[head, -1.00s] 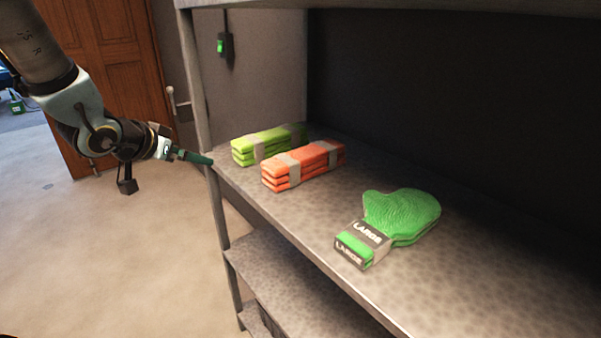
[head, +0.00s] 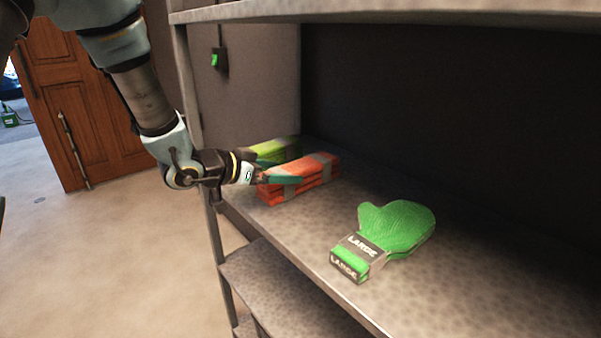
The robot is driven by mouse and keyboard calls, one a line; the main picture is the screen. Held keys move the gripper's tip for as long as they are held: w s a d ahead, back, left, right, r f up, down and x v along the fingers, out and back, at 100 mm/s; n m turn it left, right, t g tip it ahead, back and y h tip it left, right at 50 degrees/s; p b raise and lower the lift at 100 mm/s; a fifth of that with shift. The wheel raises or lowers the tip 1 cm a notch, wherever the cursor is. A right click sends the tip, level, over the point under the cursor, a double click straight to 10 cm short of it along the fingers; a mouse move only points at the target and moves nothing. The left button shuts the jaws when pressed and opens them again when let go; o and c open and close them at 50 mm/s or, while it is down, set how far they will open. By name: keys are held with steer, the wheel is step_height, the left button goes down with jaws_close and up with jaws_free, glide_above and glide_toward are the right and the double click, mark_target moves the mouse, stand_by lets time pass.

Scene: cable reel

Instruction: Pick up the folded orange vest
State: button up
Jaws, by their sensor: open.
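The folded orange vest (head: 316,174) lies on the metal shelf, with grey bands across its stacked folds. My gripper (head: 284,168) reaches in from the left and is open. One teal finger shows across the left end of the orange vest and the other shows farther back, by the yellow-green folded vest (head: 284,149). I cannot tell whether the fingers touch either vest.
A green mitten with a LARGE label (head: 397,227) lies to the right on the same shelf (head: 470,285). An upper shelf (head: 400,12) overhangs, and a post (head: 188,90) stands at the left. The shelf right of the mitten is clear.

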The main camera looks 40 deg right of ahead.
mark_target(316, 169)
steer(key=shift+p+x, duration=0.3)
steer(key=shift+x, duration=1.15)
steer(key=shift+c, duration=0.2)
steer(key=c, duration=1.3)
